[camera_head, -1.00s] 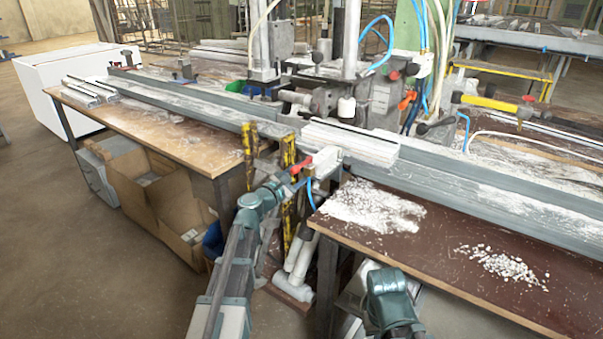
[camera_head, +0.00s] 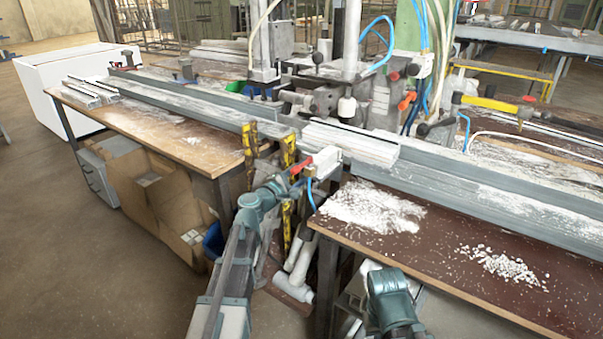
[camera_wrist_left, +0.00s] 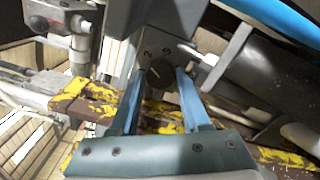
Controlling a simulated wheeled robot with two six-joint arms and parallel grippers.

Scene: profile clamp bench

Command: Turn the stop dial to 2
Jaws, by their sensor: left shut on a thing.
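The stop dial (camera_wrist_left: 159,76) is a small dark round knob in the left wrist view. My left gripper (camera_wrist_left: 158,84) is shut on the dial, with one blue finger at each side. The fingers hide the dial's sides, and I cannot make out its pointer. In the head view my left gripper (camera_head: 289,184) is at the bench front, below a red lever (camera_head: 301,164); the dial is hidden there.
A white-dusted profile (camera_head: 350,143) lies on the long grey rail (camera_head: 480,186) above. My right arm (camera_head: 390,300) stands low before the brown table (camera_head: 440,240); its gripper is out of sight.

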